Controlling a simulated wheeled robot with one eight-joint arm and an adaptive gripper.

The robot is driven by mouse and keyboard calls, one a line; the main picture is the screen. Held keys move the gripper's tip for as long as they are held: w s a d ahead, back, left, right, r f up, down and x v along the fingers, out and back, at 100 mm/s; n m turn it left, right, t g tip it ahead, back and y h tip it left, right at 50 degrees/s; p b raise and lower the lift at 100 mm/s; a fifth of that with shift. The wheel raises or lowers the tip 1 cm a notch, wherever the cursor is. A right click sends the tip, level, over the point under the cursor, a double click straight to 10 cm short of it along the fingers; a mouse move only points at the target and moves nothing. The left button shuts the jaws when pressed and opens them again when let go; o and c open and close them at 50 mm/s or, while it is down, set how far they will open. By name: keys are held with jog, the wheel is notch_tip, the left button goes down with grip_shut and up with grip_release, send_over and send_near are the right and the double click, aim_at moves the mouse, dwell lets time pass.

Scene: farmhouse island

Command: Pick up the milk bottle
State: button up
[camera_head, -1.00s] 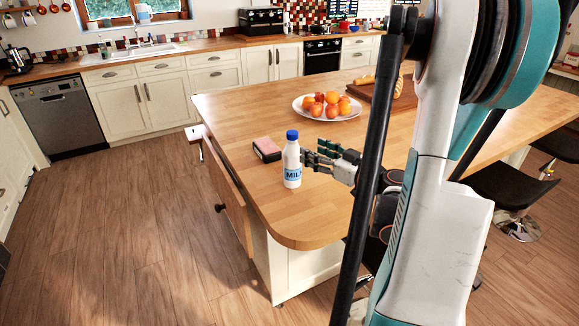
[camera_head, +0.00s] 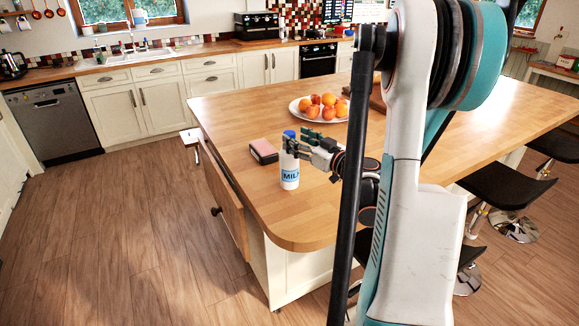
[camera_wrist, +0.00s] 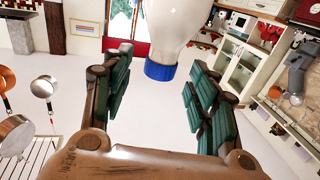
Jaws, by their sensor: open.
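The white milk bottle (camera_head: 289,173) with a blue cap and "MILK" label stands upright near the left edge of the wooden island (camera_head: 300,217). My gripper (camera_head: 294,144) is at the height of the bottle's upper part, reaching in from the right, and its fingers overlap the bottle's neck in the head view. In the wrist view, the bottle's blue cap (camera_wrist: 160,70) and white upper body appear upside down, between the spread green-padded fingers of my gripper (camera_wrist: 160,62). The fingers are open, with gaps on both sides of the cap; I see no grip on the bottle.
A pink-and-black box-like item (camera_head: 264,151) lies left of the bottle. A white plate (camera_head: 299,114) of fruit sits behind, near a brown cutting board (camera_head: 377,99). An open drawer (camera_head: 224,198) juts from the island's left side. Bare wood lies in front of the bottle.

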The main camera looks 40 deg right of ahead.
jog(key=w+b, duration=0.1)
jog(key=w, duration=0.3)
jog(key=shift+f, duration=0.15)
grip_shut()
